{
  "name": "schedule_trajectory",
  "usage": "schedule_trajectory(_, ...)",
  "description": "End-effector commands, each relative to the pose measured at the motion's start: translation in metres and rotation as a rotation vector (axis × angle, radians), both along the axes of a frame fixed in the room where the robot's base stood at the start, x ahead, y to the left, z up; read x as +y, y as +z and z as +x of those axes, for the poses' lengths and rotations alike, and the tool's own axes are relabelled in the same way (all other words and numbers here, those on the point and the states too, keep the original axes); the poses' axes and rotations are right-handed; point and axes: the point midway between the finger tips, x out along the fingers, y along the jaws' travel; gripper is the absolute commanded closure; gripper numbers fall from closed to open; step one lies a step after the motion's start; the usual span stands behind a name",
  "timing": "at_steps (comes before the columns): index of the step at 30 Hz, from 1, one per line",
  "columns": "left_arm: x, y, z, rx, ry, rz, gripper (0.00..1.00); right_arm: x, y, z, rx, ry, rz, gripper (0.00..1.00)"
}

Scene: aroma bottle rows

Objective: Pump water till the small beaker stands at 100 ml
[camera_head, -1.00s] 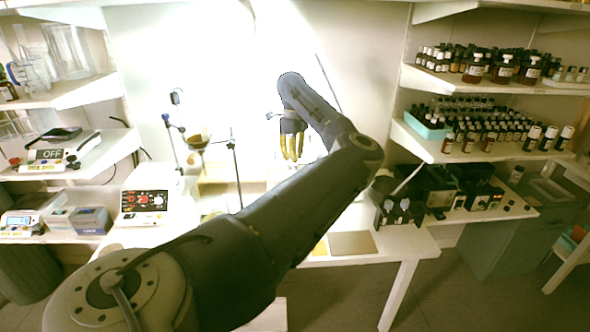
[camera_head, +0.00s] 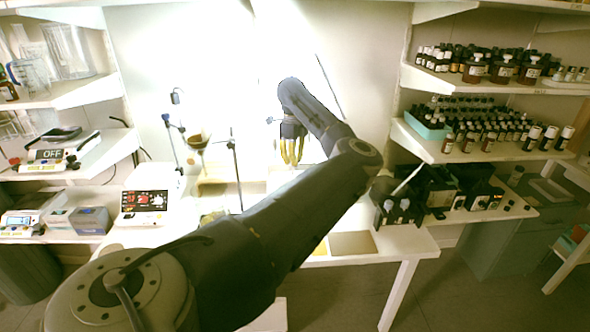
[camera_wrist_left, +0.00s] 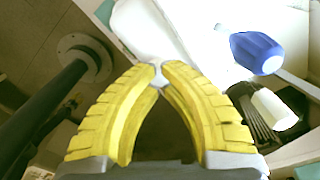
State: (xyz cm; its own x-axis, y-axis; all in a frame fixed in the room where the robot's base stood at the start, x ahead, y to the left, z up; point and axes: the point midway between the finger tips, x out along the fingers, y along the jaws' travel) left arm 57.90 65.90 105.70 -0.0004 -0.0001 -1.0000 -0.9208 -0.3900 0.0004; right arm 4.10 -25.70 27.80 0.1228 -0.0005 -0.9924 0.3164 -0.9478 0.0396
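My left gripper (camera_head: 291,160) has yellow ribbed fingers pointing down over the bright white bench (camera_head: 420,243) in the head view. In the left wrist view its fingertips (camera_wrist_left: 160,68) are almost together. A pale, rounded object (camera_wrist_left: 142,28) shows just beyond the tips; I cannot tell whether they touch it. A blue bottle-like object (camera_wrist_left: 257,53) and a white one (camera_wrist_left: 273,110) are to the right of the fingers, apart from them. I cannot pick out the small beaker or its water level for certain; glare and my arm hide much of the bench. My right gripper is not in view.
A stand holds a brown vessel (camera_head: 197,141) left of the gripper. Black devices (camera_head: 398,212) are on the right of the bench. Shelves of dark bottles (camera_head: 503,70) hang at the right; glass jugs (camera_head: 30,75) are upper left.

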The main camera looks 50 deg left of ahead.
Motion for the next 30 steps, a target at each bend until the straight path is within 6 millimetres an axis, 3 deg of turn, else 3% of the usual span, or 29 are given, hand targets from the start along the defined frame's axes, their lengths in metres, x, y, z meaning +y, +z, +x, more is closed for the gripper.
schedule_trajectory(30, 0.000, -0.018, 0.000, 0.002, -0.001, -0.001, 1.00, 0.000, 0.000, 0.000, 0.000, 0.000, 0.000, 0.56)
